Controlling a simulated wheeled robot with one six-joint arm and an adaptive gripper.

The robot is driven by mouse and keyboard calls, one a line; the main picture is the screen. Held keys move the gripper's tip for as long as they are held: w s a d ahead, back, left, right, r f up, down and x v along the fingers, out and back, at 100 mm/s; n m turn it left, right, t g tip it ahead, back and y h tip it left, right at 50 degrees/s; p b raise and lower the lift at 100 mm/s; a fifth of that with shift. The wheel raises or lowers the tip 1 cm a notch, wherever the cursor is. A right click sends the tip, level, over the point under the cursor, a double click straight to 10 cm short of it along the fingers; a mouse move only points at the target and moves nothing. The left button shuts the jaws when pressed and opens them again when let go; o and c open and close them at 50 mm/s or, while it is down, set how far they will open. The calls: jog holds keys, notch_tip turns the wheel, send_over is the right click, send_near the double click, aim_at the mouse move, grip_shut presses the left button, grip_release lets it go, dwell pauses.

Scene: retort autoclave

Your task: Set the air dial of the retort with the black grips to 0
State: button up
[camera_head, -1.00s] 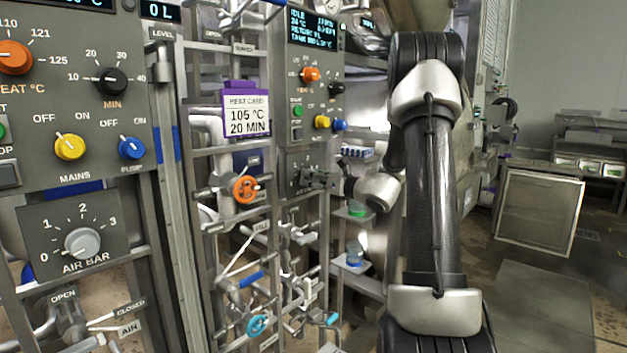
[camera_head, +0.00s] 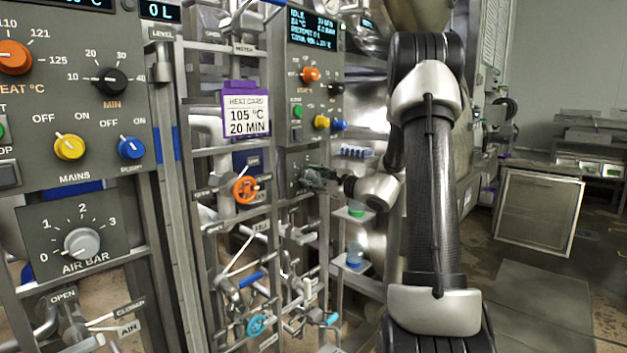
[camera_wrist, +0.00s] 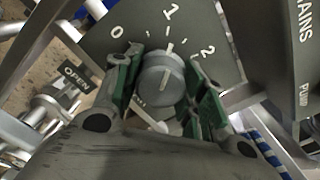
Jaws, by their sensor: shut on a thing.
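The air dial (camera_wrist: 161,78) is a round grey knob with a white pointer line on a grey plate marked 0, 1 and 2 in the wrist view. Its pointer is near the 1 mark. My gripper (camera_wrist: 162,90) is shut on the dial, with one green-padded finger on each side of it. In the head view my gripper (camera_head: 318,178) is at the small plate (camera_head: 296,165) low on the farther panel, and hides most of the dial there. I cannot make out black grips on this retort.
A nearer panel (camera_head: 75,110) has its own air dial (camera_head: 82,243), pointing between 1 and 2. A purple-framed heat card (camera_head: 245,115) hangs between the panels. An orange handwheel (camera_head: 245,189) and several pipes and levers stand close left of my gripper. Open floor lies at right.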

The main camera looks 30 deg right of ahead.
jog(key=n, duration=1.3)
dwell(0.7)
jog(key=o, duration=1)
jog(key=shift+o, duration=0.2)
jog(key=v, duration=1.2)
